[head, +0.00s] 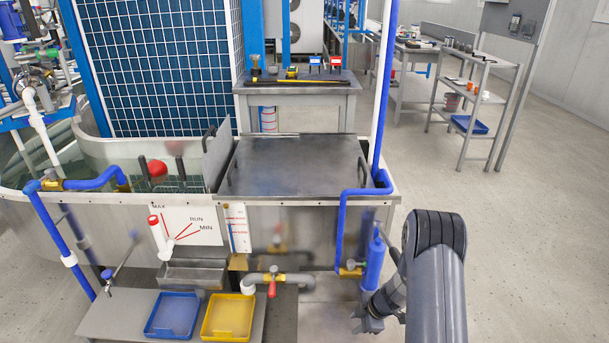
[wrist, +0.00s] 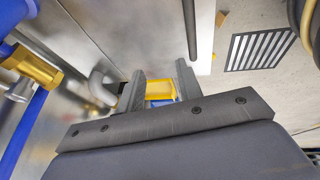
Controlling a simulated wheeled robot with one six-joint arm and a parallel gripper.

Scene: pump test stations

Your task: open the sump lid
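The sump lid (head: 298,160) is a flat dark grey steel plate lying level on top of the tank, apparently closed. A bar handle (head: 231,166) stands at its left edge and another handle (head: 364,172) at its right edge. My gripper (head: 364,322) is low in front of the tank, below and to the right of the lid, apart from it. In the wrist view my gripper (wrist: 160,78) has its two fingers spread, with nothing between them; a yellow tray shows beyond the gap. The lid cannot be made out for certain in the wrist view.
A blue pipe (head: 341,225) and a blue cylinder (head: 374,262) stand at the tank's right front, close to my arm. A yellow tray (head: 228,318) and a blue tray (head: 172,315) lie on a low bench. Floor (head: 500,250) is clear on the right.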

